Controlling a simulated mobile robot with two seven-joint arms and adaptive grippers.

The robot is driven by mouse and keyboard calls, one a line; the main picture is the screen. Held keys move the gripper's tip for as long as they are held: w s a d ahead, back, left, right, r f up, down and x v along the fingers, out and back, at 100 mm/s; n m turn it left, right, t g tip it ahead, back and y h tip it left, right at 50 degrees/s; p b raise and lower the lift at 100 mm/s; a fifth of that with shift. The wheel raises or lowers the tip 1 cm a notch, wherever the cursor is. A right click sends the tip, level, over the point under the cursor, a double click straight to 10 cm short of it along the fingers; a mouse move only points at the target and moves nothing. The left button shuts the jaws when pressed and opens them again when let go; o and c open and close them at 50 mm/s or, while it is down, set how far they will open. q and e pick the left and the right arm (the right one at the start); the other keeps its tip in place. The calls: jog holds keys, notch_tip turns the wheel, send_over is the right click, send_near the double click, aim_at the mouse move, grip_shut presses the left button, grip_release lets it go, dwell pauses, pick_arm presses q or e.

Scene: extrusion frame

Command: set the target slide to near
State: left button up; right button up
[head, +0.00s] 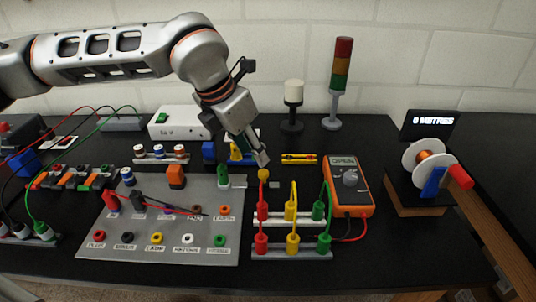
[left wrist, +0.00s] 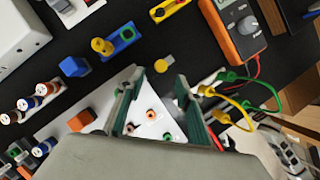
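I cannot pick out with certainty which thing is the target slide. A short yellow bar with dark and red marks (head: 298,158) lies flat at the middle back of the bench; it also shows at the top of the left wrist view (left wrist: 168,9). My left gripper (head: 262,160) hangs above the bench, pointing down, just behind a small yellow round piece (head: 263,174). In the left wrist view the two green fingers (left wrist: 160,100) stand apart with nothing held between them; a white panel shows below. My right gripper does not show.
A grey socket panel (head: 165,254) lies in front. Red, yellow and green leads stand in a terminal block (head: 292,253) beside an orange meter (head: 348,190). A reel with a red handle (head: 430,165) stands right, below a "0 METRES" display (head: 430,122). A signal tower (head: 340,80) stands behind.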

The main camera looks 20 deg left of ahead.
aim_at(263, 172)
pick_arm(q)
jog(key=x, duration=0.6)
jog(key=shift+s, duration=0.15)
jog(key=shift+x, duration=0.8)
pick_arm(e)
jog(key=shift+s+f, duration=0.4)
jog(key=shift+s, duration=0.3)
